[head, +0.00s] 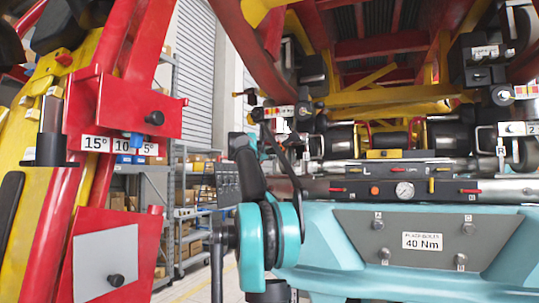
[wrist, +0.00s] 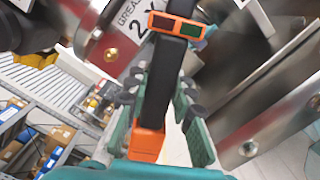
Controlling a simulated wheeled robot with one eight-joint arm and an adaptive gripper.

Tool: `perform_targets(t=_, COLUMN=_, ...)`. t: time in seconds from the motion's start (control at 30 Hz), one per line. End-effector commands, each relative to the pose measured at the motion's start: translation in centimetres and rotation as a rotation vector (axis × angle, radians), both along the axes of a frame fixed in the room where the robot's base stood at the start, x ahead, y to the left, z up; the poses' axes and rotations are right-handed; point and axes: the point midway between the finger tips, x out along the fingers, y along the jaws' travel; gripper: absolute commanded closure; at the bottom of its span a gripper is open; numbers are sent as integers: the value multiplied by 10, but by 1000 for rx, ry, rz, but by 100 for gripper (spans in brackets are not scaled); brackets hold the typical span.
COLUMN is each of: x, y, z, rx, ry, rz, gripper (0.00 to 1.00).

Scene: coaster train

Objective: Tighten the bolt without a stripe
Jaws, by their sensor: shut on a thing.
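In the wrist view my gripper (wrist: 158,105), with green finger pads, is shut on a black and orange tool (wrist: 148,142). The tool has a dark shaft and an orange-framed part with a red and a green panel. Its working end is not clear. In the head view a grey plate (head: 425,241) on a teal beam reads 40 Nm. It carries an upper left bolt (head: 378,225), an upper right bolt (head: 468,228), a lower left bolt (head: 384,254) and a lower right bolt (head: 461,259). Stripes on them are too small to tell. My gripper is not clear there.
A pressure gauge (head: 404,190) and pipes run above the teal beam (head: 320,235). A red and yellow structure (head: 110,130) stands at the left. Shelves (head: 185,200) with boxes stand behind. In the wrist view metal parts flank the tool, including a right rail (wrist: 270,115).

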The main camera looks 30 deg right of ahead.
Motion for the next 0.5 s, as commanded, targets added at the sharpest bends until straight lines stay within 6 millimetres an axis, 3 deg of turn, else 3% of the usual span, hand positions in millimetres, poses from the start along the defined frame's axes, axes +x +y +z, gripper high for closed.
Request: perform_targets(t=0.5, x=3, y=-4, z=1, rx=-2, ry=1, rz=0, gripper=100)
